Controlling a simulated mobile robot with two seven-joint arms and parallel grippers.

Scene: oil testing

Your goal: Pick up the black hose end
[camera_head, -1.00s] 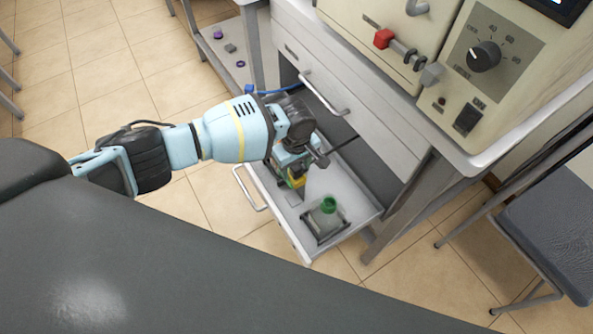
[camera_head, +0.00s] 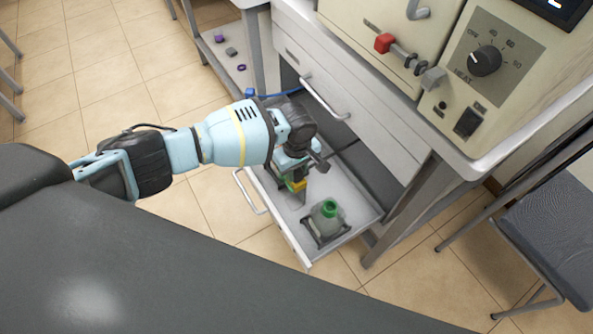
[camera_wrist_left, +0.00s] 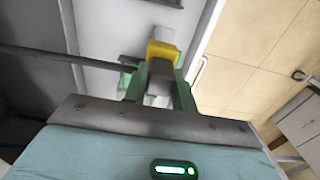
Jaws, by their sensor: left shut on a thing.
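My left gripper (camera_head: 298,186) reaches from the left over an open drawer (camera_head: 353,197). In the left wrist view its green fingers (camera_wrist_left: 160,88) are closed around a dark piece with a yellow part (camera_wrist_left: 162,52) at its tip. A thin black hose (camera_wrist_left: 60,56) comes in from the left of that view and ends at the fingers; the hose end itself is mostly hidden by them. In the head view the wrist covers most of the grip, and the yellow part shows just under the fingers. My right gripper is not in view.
A bottle with a green neck (camera_head: 327,216) stands in a dark holder at the drawer's front. The drawer handle (camera_head: 250,192) is at the left. A cabinet with a knob and a red-handled latch (camera_head: 384,43) stands above. A chair (camera_head: 550,240) is at the right.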

